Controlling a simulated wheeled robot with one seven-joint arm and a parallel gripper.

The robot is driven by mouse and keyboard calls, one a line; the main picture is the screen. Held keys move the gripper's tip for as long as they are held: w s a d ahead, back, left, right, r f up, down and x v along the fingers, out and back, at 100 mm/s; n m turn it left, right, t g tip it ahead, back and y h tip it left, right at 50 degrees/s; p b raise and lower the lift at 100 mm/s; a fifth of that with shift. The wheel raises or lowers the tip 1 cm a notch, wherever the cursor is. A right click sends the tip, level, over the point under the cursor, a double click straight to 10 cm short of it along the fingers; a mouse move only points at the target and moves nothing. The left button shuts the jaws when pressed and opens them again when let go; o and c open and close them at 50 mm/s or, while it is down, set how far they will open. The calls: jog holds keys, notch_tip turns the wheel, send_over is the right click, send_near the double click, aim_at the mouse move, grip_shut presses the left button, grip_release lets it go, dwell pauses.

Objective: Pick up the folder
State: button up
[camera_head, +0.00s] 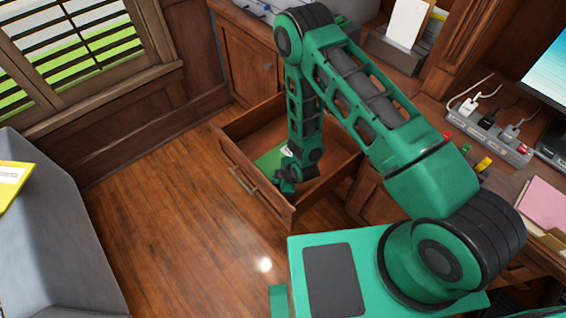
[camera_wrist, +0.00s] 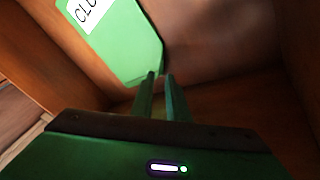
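A green folder (camera_head: 270,158) lies in the open wooden drawer, partly hidden in the head view behind my arm. In the wrist view the folder (camera_wrist: 125,45) fills the upper left, with a white label whose lettering is cut off by the frame edge. My gripper (camera_head: 285,184) is low inside the drawer, at the folder's near side. In the wrist view my gripper (camera_wrist: 159,74) shows two fingers with a narrow gap and nothing seen between them. The left fingertip overlaps the folder's lower right edge in the picture; I cannot tell whether it touches.
The drawer (camera_head: 237,171) has wooden walls close around my gripper. A desk with a power strip (camera_head: 488,130) and a pink folder (camera_head: 546,203) stands at right.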

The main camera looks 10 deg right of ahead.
jog(key=shift+x, duration=1.75)
jog(key=shift+d, duration=0.1)
grip_shut()
